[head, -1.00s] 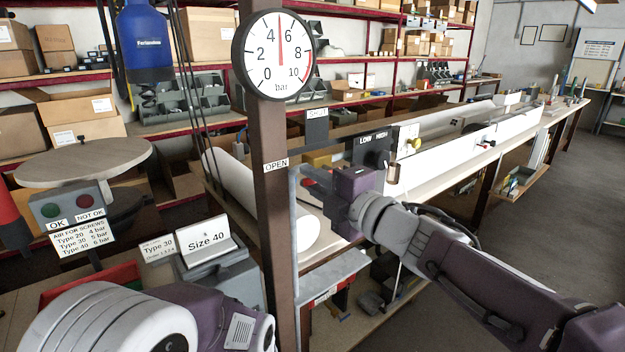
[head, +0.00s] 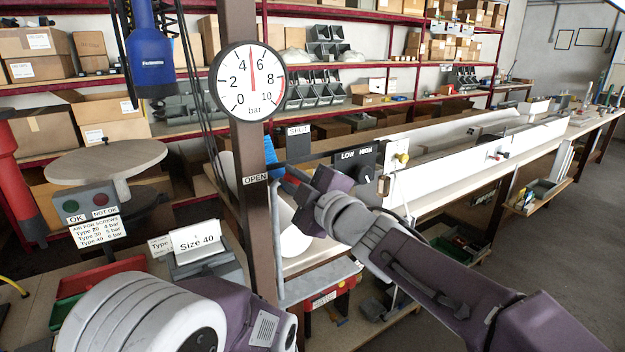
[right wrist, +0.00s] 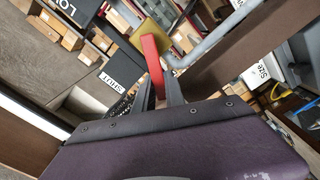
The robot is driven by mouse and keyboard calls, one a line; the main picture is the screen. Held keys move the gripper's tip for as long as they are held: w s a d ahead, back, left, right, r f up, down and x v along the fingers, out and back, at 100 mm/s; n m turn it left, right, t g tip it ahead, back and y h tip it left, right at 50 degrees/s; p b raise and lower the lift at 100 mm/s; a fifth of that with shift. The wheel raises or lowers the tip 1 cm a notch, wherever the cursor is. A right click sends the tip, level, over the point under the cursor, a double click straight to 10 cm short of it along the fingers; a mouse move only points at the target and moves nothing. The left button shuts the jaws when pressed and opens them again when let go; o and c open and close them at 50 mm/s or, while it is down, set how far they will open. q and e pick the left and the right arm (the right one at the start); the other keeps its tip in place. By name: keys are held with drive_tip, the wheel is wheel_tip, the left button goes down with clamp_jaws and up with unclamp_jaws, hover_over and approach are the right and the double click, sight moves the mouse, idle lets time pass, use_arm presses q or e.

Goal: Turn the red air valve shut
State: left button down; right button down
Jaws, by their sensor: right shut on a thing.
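The red air valve's handle (right wrist: 152,62) shows in the right wrist view as a flat red lever on a brass-coloured valve body (right wrist: 152,36). My right gripper (right wrist: 161,95) is shut on the lever, with its end between the two dark fingers. In the head view the right gripper (head: 295,184) is just right of the brown post, with a bit of red at its fingertips. An OPEN label (head: 256,179) is on the post and a SHUT sign (head: 299,130) stands to the right. My left arm shows at the bottom left, but its gripper is out of view.
The brown post (head: 255,225) carries a round pressure gauge (head: 248,81) whose needle is near 5 bar. A black LOW/HIGH switch box (head: 355,162) stands right of the gripper. A long bench (head: 440,195) runs to the back right. The floor at right is clear.

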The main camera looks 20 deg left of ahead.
drive_tip(key=r+m+p, duration=0.1)
drive_tip(key=m+p, duration=0.1)
drive_tip(key=p, duration=0.1)
drive_tip(key=w+d+m+p, duration=0.1)
drive_tip(key=m+p, duration=0.1)
drive_tip(key=m, duration=0.1)
drive_tip(key=w+d+r+m+p, duration=0.1)
drive_tip(key=m+p, duration=0.2)
drive_tip(key=shift+w+r+p, duration=0.2)
drive_tip(key=shift+r+p, duration=0.1)
drive_tip(key=shift+p, duration=0.05)
drive_tip(key=m+p, duration=0.1)
drive_tip(key=w+m+p, duration=0.1)
drive_tip(key=shift+d+m, duration=0.25)
drive_tip(key=shift+m, duration=0.15)
drive_tip(key=shift+w+d+f+m+p, duration=0.1)
drive_tip(key=shift+w+d+m+p, duration=0.05)
drive_tip(key=shift+m+p, duration=0.35)
drive_tip(key=c, duration=1.4)
unclamp_jaws()
drive_tip(key=shift+d, duration=0.15)
